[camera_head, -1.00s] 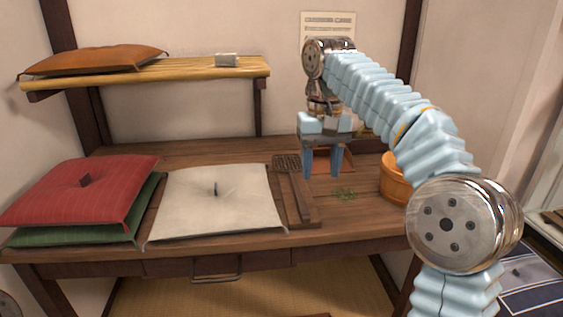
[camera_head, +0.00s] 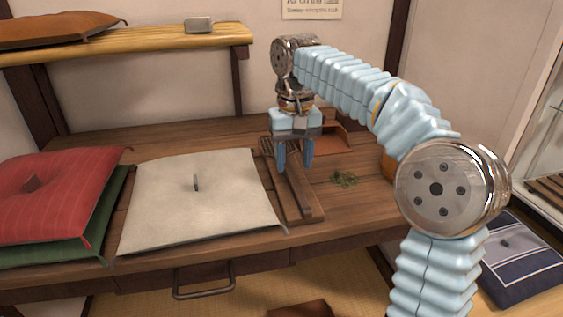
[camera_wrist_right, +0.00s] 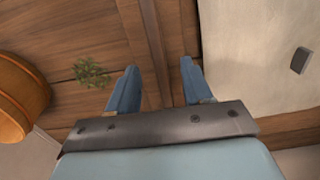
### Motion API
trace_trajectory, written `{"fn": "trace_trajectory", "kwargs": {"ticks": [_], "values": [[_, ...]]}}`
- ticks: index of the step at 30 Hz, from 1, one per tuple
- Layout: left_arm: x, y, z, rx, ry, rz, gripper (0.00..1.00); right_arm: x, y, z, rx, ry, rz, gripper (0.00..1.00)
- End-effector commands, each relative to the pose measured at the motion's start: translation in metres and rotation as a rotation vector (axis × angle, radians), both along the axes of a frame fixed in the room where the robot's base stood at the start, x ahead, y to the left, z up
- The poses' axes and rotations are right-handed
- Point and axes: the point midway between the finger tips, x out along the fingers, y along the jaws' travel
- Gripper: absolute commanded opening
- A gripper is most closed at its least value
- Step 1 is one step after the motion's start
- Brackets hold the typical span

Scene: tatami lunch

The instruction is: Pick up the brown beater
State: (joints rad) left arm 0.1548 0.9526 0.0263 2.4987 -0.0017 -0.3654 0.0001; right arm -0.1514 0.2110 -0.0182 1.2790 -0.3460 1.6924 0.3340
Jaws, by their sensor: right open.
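The brown beater (camera_head: 297,193) lies on the wooden table, its long handle pointing toward the front edge. Its slatted head is at the back, partly hidden by my gripper. My right gripper (camera_head: 295,167) points down over the beater with its fingers open and empty. In the right wrist view, the beater's handle (camera_wrist_right: 152,38) runs between the two open fingertips of the right gripper (camera_wrist_right: 158,70). I cannot tell how far above it they are. My left gripper is not in view.
A cream cushion (camera_head: 200,205) lies close left of the beater, with a red cushion (camera_head: 55,190) on a green one further left. Green sprigs (camera_head: 345,179) and a wooden tub (camera_wrist_right: 20,95) are on the other side. A shelf (camera_head: 130,45) overhangs the back left.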

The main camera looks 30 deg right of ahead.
Motion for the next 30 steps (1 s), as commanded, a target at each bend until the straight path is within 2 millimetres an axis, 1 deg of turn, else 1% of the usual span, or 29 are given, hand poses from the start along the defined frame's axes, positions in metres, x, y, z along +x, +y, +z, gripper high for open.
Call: {"fn": "trace_trajectory", "kwargs": {"ticks": [2, 9, 13, 19, 28, 29, 30], "values": [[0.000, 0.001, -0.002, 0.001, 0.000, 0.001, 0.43, 0.001, -0.001, -0.008, 0.000, 0.001, -0.001, 0.50], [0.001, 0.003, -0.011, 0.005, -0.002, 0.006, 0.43, 0.005, -0.005, -0.045, 0.000, 0.002, 0.000, 0.50], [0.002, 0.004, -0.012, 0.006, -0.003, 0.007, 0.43, 0.005, -0.004, -0.053, 0.001, 0.000, 0.000, 0.50], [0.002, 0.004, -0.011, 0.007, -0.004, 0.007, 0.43, 0.005, -0.004, -0.052, 0.001, 0.000, 0.000, 0.50], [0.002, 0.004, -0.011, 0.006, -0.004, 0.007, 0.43, 0.005, -0.004, -0.052, 0.001, 0.000, 0.000, 0.04], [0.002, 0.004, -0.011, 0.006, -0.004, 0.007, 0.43, 0.005, -0.004, -0.052, 0.001, 0.000, 0.000, 0.00], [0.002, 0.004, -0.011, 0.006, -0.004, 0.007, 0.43, 0.005, -0.004, -0.052, 0.001, 0.000, 0.000, 0.00]]}}
